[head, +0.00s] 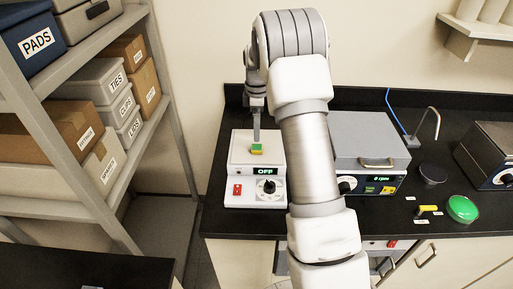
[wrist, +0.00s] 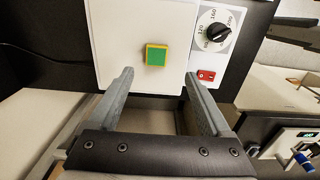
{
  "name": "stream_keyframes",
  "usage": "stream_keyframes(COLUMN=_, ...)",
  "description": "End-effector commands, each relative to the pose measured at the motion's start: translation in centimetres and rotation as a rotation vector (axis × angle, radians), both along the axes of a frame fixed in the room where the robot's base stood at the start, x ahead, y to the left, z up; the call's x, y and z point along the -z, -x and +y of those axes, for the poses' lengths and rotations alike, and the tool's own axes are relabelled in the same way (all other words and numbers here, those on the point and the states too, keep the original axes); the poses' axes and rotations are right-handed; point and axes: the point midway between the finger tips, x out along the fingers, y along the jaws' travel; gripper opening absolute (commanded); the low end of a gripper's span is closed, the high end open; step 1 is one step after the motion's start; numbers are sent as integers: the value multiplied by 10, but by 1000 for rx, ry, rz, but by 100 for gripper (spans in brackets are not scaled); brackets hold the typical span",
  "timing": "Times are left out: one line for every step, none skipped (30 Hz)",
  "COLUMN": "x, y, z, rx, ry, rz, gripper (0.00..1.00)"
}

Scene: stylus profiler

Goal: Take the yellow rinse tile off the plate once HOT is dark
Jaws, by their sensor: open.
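The hot plate (head: 243,146) is a white unit on the black bench, with a pale square top that also fills the upper wrist view (wrist: 110,40). One small tile (head: 257,149) lies on the top, green above with yellow edges, and shows in the wrist view (wrist: 156,54). The plate's display (head: 265,171) reads OFF in green; I see no lit HOT sign. My gripper (wrist: 158,76) is open and empty, its fingers apart, pointing at the plate with the tile ahead between their lines. In the head view my gripper (head: 257,136) is just above the tile.
The plate's front has a red switch (head: 237,190) and a dial (head: 268,186). A grey-lidded machine (head: 370,142) stands to the right, partly behind my arm. A green round button (head: 462,208) and yellow-handled item (head: 427,209) lie farther right. Shelves with boxes (head: 100,82) stand left.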

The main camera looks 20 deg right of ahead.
Motion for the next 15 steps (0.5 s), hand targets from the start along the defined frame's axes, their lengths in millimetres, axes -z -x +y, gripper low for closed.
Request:
stream_keyframes(x=9, y=1, z=0, rx=0, ry=1, rz=4, gripper=82)
stream_keyframes(x=13, y=0, z=0, rx=0, ry=0, rz=2, gripper=82)
stream_keyframes(x=18, y=0, z=0, rx=0, ry=0, rz=3, gripper=82)
stream_keyframes(x=21, y=0, z=0, rx=0, ry=-1, rz=2, gripper=82)
stream_keyframes(x=24, y=0, z=0, rx=0, ry=0, rz=1, gripper=82)
stream_keyframes(x=27, y=0, z=1, rx=1, ry=0, rz=1, gripper=82)
stream_keyframes(x=29, y=0, z=1, rx=1, ry=0, rz=1, gripper=82)
stream_keyframes(x=30, y=0, z=1, rx=1, ry=0, rz=1, gripper=82)
stream_keyframes(x=32, y=0, z=0, rx=1, ry=0, rz=1, gripper=82)
stream_keyframes(x=33, y=-1, z=0, rx=1, ry=0, rz=1, gripper=82)
stream_keyframes(x=35, y=-1, z=0, rx=1, ry=0, rz=1, gripper=82)
stream_keyframes(x=39, y=-2, z=0, rx=1, ry=0, rz=1, gripper=82)
stream_keyframes(x=43, y=-2, z=0, rx=0, ry=0, rz=2, gripper=82)
stream_keyframes(x=47, y=-3, z=-1, rx=0, ry=0, rz=3, gripper=82)
stream_keyframes(x=52, y=-4, z=-2, rx=1, ry=0, rz=2, gripper=82)
